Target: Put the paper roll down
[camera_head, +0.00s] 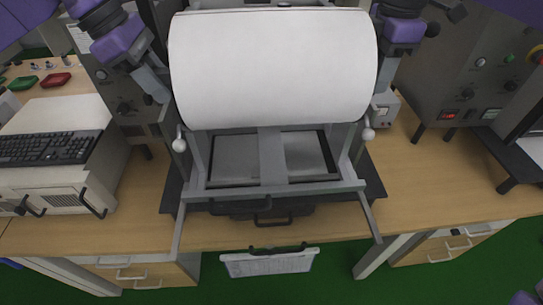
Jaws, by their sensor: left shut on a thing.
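The large white paper roll (273,68) lies sideways across the top centre, above a grey metal frame (265,187) on the table. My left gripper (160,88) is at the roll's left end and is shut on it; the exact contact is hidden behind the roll. My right gripper (385,75) is at the roll's right end. Its fingertips are mostly hidden, so its jaws cannot be made out. I cannot tell whether the roll touches the frame below it.
A keyboard (50,148) lies on a beige device at the left. Grey machines stand at both sides, one with a red display (448,115) at the right.

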